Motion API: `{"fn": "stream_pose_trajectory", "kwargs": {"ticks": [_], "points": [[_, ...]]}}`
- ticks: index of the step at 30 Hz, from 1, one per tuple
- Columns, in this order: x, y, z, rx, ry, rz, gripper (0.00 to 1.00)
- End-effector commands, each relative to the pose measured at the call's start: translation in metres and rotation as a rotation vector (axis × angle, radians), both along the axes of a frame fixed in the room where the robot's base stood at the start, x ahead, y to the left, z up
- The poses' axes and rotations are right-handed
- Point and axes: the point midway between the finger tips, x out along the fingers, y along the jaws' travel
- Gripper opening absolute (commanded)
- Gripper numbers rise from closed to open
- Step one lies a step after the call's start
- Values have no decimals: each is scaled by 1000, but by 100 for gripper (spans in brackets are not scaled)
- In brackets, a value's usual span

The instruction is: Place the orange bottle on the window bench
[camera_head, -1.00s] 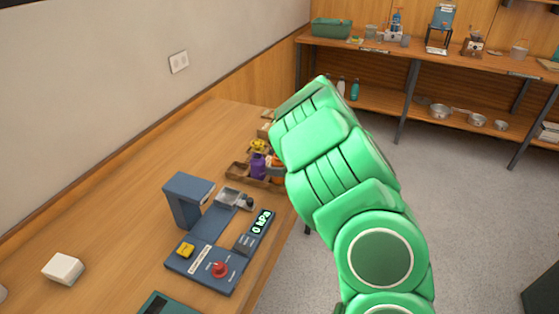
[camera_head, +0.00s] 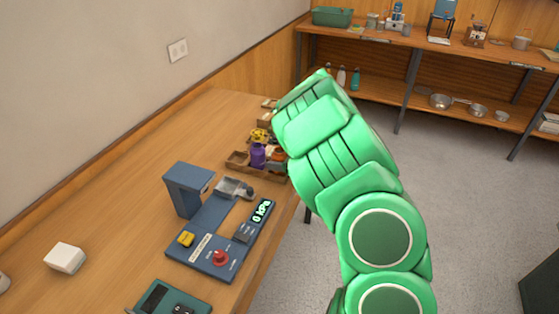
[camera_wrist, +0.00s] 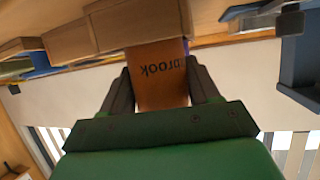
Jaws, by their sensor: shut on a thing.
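The orange bottle (camera_wrist: 161,88) is between the two fingers of my gripper (camera_wrist: 161,98) in the wrist view, with dark lettering upside down on its side. The gripper is shut on it. Its far end is hidden behind a wooden tray edge (camera_wrist: 125,28). In the head view an orange patch of the bottle (camera_head: 277,154) shows beside a purple bottle (camera_head: 257,156) at the wooden tray (camera_head: 237,163). My green arm hides the gripper there. I cannot tell which surface is the window bench.
A wooden bench (camera_head: 120,190) runs along the left wall. It carries a blue pressure device (camera_head: 215,240), a white block (camera_head: 65,258) and a teal device (camera_head: 170,300). A shelf unit (camera_head: 450,60) stands at the back. Grey floor (camera_head: 460,200) is open at right.

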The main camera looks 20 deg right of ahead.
Motion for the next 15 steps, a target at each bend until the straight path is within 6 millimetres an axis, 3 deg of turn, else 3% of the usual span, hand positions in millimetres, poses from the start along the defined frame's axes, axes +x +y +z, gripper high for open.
{"fn": "stream_pose_trajectory", "kwargs": {"ticks": [8,9,13,15], "points": [[0,0,-4,0,0,0,18],[0,0,-4,1,-1,0,67],[0,0,-4,0,0,0,87],[0,0,-4,0,0,0,90]]}}
